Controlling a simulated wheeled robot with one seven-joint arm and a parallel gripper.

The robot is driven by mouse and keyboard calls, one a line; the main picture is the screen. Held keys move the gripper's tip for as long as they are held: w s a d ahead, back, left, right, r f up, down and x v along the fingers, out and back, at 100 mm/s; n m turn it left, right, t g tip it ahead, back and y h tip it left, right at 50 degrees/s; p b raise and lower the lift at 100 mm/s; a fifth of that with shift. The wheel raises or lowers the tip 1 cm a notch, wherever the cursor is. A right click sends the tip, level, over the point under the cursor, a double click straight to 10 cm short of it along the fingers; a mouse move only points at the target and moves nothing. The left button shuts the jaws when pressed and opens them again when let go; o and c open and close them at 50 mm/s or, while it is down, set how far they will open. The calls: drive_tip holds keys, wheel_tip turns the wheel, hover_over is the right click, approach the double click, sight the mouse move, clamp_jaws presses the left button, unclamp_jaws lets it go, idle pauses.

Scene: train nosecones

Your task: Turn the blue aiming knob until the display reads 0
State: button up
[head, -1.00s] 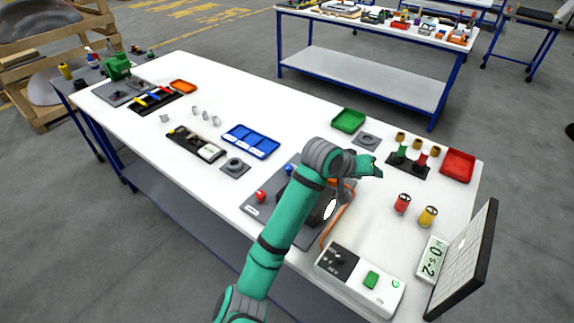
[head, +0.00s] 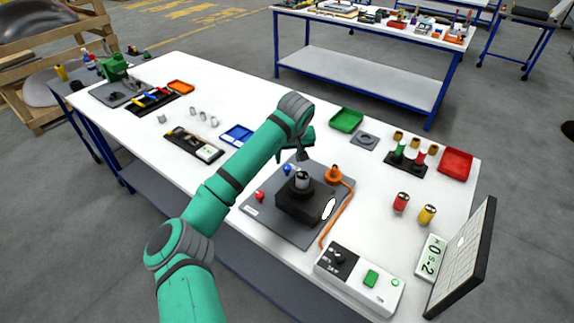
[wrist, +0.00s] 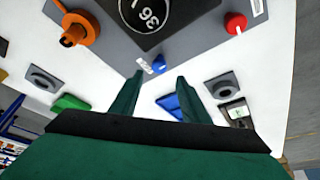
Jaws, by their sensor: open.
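The blue knob (head: 287,168) stands on a grey base plate (head: 262,222), beside a black block (head: 300,208) with a round top. In the wrist view, the blue knob (wrist: 158,65) lies between and just beyond the fingertips, beside a small white label. My gripper (head: 303,157) is open and empty above the plate's far side; its two green fingers (wrist: 160,78) are apart in the wrist view. The block's round dark display (wrist: 143,12) shows white digits, rotated and partly cut off, perhaps 36. I cannot see contact with the knob.
A red knob (head: 260,196) and an orange knob (head: 334,175) stand on the same plate. An orange cable (head: 343,215) leads to a white control box (head: 360,280). A tilted panel (head: 463,258) stands at right.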

sight(287, 167)
drive_tip(key=x, duration=0.6)
drive_tip(key=shift+w+f, duration=0.15)
drive_tip(key=shift+f, duration=0.15)
drive_tip(key=shift+c, duration=0.7)
drive_tip(key=c, duration=0.9)
